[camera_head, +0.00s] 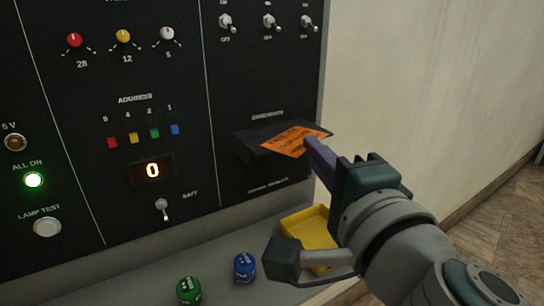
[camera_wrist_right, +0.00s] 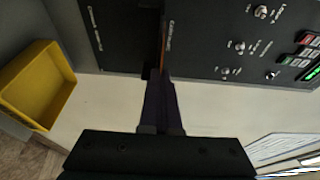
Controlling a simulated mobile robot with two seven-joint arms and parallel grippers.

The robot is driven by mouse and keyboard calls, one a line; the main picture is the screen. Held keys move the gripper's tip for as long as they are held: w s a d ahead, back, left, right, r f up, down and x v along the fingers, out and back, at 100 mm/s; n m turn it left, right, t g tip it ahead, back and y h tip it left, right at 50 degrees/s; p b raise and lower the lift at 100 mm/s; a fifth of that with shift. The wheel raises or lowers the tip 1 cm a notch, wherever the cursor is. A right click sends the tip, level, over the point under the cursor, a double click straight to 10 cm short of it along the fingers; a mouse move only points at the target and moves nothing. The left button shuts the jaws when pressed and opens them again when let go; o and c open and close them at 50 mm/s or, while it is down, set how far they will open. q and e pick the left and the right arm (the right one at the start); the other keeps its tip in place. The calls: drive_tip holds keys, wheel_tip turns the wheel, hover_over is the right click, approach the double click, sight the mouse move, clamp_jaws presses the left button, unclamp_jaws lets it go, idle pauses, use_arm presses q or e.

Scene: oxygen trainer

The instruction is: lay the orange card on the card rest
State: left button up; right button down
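The orange card (camera_head: 292,139) has dark print and lies roughly flat over the card rest, a black ledge (camera_head: 245,144) on the panel. The card overhangs the ledge's front edge; whether it touches the ledge I cannot tell. My right gripper (camera_head: 311,146) comes in from the right, with a purple finger at the card's right edge. In the right wrist view its fingers (camera_wrist_right: 162,84) are close together, with a thin orange edge of the card (camera_wrist_right: 141,73) at their tips. My left gripper is not in view.
A yellow bin (camera_head: 303,226) stands below the ledge. A blue knob-like piece (camera_head: 244,268) and a green one (camera_head: 189,291) stand on the grey shelf (camera_head: 130,281). The black panel (camera_head: 70,180) carries switches, knobs and a lit green lamp. Room right of the panel is clear.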

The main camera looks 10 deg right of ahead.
drive_tip(key=shift+r, duration=0.15)
drive_tip(key=c, duration=1.6)
unclamp_jaws()
drive_tip(key=shift+f, duration=0.2)
drive_tip(key=c, duration=1.1)
unclamp_jaws()
drive_tip(key=shift+c, duration=0.2)
drive_tip(key=shift+r, duration=0.1)
